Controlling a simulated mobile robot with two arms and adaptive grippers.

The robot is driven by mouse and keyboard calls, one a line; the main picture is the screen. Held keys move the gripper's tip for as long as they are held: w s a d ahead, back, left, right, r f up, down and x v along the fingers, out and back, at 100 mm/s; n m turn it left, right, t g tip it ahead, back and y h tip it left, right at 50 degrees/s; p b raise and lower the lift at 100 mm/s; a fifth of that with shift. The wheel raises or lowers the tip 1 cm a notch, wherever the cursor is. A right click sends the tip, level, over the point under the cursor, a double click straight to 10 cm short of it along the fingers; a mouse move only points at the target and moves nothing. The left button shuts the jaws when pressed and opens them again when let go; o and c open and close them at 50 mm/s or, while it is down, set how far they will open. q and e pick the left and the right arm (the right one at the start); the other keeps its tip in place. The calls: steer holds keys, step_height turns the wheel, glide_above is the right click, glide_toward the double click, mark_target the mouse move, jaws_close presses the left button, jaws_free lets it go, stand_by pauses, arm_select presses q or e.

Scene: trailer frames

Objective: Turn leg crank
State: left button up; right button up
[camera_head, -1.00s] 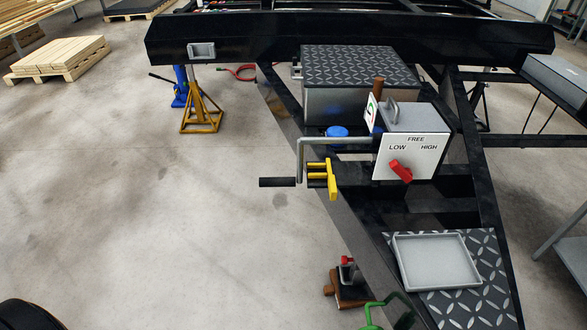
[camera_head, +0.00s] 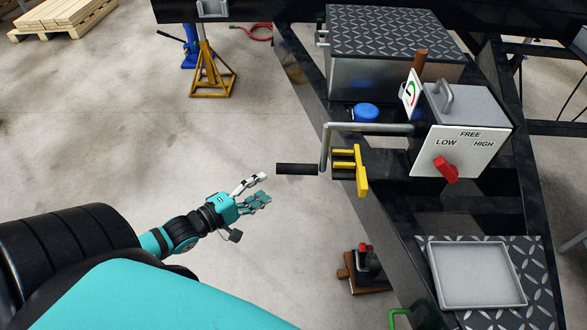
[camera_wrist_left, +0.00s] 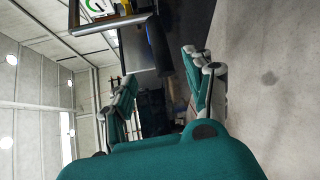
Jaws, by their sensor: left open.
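The leg crank (camera_head: 324,145) is a grey bent rod that runs out to the left from the grey gearbox (camera_head: 462,140) and drops to a black handle grip (camera_head: 297,169). The grip points left. My left gripper (camera_head: 266,187) is open and empty, just left of and slightly below the grip's free end, with a gap between them. In the left wrist view, the black grip (camera_wrist_left: 159,45) shows ahead between the spread fingers (camera_wrist_left: 160,75). My right gripper is out of view.
A yellow bracket (camera_head: 361,172) stands close to the crank's right. A grey tray (camera_head: 436,275) lies on the checker plate at lower right. A yellow jack stand (camera_head: 208,70) is at the back.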

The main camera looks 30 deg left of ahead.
mark_target(287, 173)
arm_select(q)
steer(key=x, duration=1.1)
steer(key=shift+w+f+b, duration=0.15)
steer(key=shift+w+b, duration=0.15)
steer(key=shift+w, duration=0.05)
steer(key=shift+c, duration=0.2)
jaws_close()
